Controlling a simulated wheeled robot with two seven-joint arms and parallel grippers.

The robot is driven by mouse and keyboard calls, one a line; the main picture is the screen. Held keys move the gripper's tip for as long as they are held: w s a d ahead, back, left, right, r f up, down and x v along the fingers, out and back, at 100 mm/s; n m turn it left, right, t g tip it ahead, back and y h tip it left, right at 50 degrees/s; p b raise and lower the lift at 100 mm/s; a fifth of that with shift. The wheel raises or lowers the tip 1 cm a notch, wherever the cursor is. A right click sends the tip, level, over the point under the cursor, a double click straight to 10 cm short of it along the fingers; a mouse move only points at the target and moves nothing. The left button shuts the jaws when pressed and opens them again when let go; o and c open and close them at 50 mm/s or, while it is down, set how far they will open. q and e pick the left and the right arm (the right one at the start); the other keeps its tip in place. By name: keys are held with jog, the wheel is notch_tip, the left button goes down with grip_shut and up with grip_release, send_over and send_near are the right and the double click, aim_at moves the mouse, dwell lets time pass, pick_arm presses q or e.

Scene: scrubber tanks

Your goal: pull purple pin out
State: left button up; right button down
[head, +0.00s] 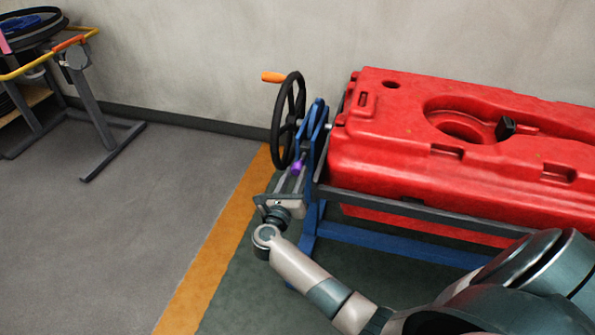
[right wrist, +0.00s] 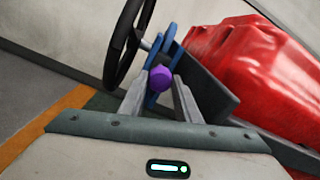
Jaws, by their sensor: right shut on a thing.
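The purple pin (head: 297,168) shows at the blue bracket (head: 313,135) below the black handwheel (head: 288,118). In the right wrist view the pin's round purple head (right wrist: 160,78) sits between my two fingertips. My right gripper (head: 292,180) is shut on the pin, reaching up to it from below; it also shows in the right wrist view (right wrist: 159,90). The pin's shaft is hidden behind its head, so I cannot tell how deep it sits. My left gripper is not in view.
A large red tank (head: 400,130) lies in a blue and grey frame (head: 400,243) to the right of the handwheel. The wheel has an orange handle (head: 273,77). A cart with a yellow rail (head: 40,66) stands at far left. The grey floor (head: 150,210) between is clear.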

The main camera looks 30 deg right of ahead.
jog(key=shift+a+f, duration=0.15)
jog(key=shift+a, duration=0.1)
jog(key=c, duration=1.3)
grip_release()
jog(key=shift+s, duration=0.1)
jog(key=shift+c, duration=0.2)
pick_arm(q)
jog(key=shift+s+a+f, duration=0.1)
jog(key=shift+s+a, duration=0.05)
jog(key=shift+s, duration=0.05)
pick_arm(e)
jog(key=shift+s, duration=0.15)
jog(key=shift+s+a, duration=0.15)
jog(key=shift+a, duration=0.1)
pick_arm(q)
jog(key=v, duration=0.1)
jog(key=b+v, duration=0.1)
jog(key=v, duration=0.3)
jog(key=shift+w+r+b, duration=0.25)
jog(key=shift+b, duration=0.1)
pick_arm(e)
jog(key=v, duration=1.6)
jog(key=shift+s+a, duration=0.2)
jog(key=shift+a, duration=0.15)
